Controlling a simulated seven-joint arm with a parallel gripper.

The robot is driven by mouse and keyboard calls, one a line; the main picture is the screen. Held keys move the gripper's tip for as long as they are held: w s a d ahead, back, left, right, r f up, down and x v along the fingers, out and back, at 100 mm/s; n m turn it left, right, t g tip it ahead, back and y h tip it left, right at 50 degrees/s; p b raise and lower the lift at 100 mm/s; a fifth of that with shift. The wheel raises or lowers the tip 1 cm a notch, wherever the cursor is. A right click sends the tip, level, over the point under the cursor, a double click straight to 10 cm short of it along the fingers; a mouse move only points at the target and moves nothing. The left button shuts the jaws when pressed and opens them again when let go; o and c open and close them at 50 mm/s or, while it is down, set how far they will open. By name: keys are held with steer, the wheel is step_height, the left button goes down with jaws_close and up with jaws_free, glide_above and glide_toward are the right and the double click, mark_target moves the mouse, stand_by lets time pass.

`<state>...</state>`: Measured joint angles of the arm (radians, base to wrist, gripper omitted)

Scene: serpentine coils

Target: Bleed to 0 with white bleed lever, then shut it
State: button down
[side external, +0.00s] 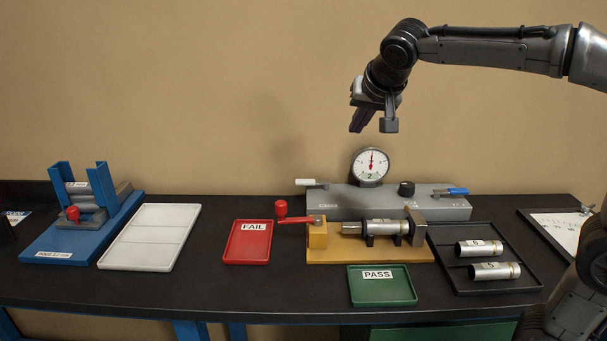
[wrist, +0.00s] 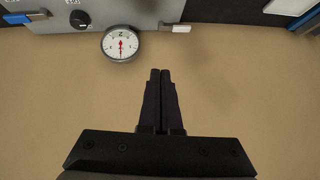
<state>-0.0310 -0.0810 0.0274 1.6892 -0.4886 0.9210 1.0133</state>
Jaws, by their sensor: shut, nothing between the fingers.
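The white bleed lever (side external: 312,182) sticks out level at the left end of the grey manifold (side external: 345,200). It also shows in the wrist view (wrist: 180,28), beside the gauge. The round gauge (side external: 371,165) stands on the manifold with its red needle pointing straight up in the side view; the gauge also shows in the wrist view (wrist: 120,43). Its numbers are too small to read. My gripper (side external: 358,128) is shut and empty, in the air well above the lever and gauge, touching nothing. Its closed fingertips show in the wrist view (wrist: 160,72).
A black knob (side external: 406,188) and blue lever (side external: 457,191) sit right of the gauge. In front, a metal cylinder (side external: 385,227) rests in a tan fixture (side external: 330,254) with a red-knobbed handle (side external: 282,209). Red FAIL (side external: 247,252) and green PASS (side external: 383,292) trays lie nearby.

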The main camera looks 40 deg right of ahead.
steer(key=w+f+h, duration=0.1)
steer(key=w+f, duration=0.4)
steer(key=w, duration=0.6)
steer(key=g, duration=0.2)
glide_toward(304, 174)
steer(key=x, duration=0.4)
steer(key=s+a+f+x, duration=0.1)
steer(key=x, duration=0.1)
steer(key=shift+w+d+f, duration=0.15)
